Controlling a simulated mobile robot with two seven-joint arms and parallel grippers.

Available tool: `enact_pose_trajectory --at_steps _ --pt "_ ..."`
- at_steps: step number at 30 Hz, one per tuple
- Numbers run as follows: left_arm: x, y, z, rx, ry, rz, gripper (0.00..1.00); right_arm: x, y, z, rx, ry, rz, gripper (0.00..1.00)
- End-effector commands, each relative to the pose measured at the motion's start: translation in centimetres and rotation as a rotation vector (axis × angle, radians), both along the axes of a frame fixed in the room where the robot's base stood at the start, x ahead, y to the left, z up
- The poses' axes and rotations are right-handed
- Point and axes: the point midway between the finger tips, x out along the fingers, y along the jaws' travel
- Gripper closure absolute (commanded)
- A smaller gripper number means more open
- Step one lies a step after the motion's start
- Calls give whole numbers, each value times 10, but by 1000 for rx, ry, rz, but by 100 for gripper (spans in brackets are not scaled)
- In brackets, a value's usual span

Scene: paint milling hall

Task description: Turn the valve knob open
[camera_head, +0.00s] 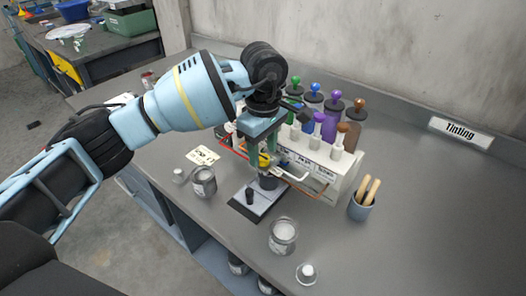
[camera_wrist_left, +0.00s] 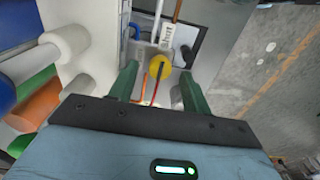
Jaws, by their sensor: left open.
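The yellow valve knob (camera_head: 264,160) sits on a small valve stand with a dark base plate (camera_head: 247,207) in front of the tinting rack. The knob also shows in the left wrist view (camera_wrist_left: 160,67), between and beyond the fingertips. My left gripper (camera_head: 263,154) reaches down over the knob from above. Its two green fingers are open, one on each side of the knob, with visible gaps in the left wrist view (camera_wrist_left: 159,82). Whether the fingertips are level with the knob is hard to tell. The fingers partly hide the knob in the head view. My right gripper is out of view.
The white tinting rack (camera_head: 345,183) with several coloured bottles stands close behind the valve. Open cans (camera_head: 204,187) and (camera_head: 283,243) stand left and front. A cup of wooden sticks (camera_head: 361,208) stands right. The right bench is clear.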

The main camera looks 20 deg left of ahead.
Motion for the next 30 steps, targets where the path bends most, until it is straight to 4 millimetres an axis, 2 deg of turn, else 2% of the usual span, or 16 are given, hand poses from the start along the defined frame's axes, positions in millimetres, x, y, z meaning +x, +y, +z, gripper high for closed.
enact_pose_trajectory --at_steps 6,14,24,30 --pt "0 0 -14 -1 0 0 52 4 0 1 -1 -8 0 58" --pt "0 0 -15 -1 0 0 52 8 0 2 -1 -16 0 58" --pt "0 0 -15 -1 0 0 96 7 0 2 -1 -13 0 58" --pt "0 0 -14 -1 0 12 96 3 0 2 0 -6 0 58"
